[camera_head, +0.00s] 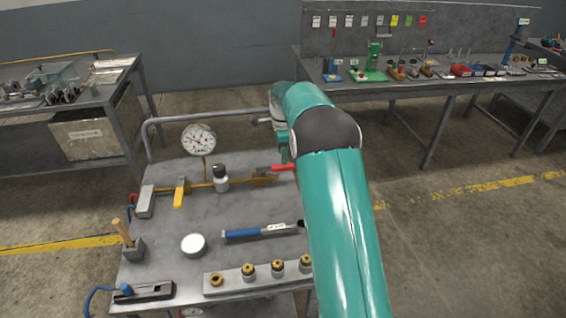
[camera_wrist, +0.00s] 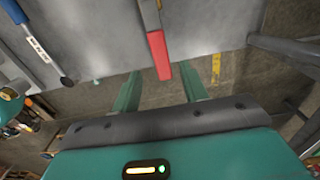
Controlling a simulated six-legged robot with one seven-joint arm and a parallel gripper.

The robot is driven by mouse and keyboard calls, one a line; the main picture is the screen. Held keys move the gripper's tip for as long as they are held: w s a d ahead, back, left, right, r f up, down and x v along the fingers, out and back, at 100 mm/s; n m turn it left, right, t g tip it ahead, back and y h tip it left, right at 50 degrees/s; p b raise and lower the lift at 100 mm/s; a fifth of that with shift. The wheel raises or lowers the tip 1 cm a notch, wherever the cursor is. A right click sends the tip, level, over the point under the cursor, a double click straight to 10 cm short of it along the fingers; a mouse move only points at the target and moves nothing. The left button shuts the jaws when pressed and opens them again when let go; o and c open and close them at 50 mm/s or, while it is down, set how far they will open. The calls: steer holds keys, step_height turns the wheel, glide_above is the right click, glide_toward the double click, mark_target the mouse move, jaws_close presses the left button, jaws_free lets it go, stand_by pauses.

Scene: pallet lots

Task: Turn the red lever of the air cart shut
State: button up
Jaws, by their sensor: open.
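The air cart (camera_head: 165,220) stands in front of me with a grey top. Its red lever (camera_head: 284,167) sticks out to the right from a brass pipe fitting near the back right of the cart, its right end hidden by my arm. In the wrist view the red lever (camera_wrist: 158,55) points toward my gripper (camera_wrist: 160,86). My gripper is open, its two teal fingers apart. The lever's tip lies roughly between the fingertips in the picture, and no contact is visible. In the head view my arm hides most of the gripper.
A yellow lever (camera_head: 180,192), a pressure gauge (camera_head: 199,139), a blue-handled tool (camera_head: 258,231), a white round lid (camera_head: 193,245) and a fitting rack (camera_head: 230,281) are on the cart. A rail (camera_head: 215,114) runs along its back. Workbenches stand behind left and right.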

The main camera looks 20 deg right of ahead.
mark_target(275, 170)
step_height(275, 170, down, 5)
steer(key=shift+w+r, duration=0.1)
jaws_close()
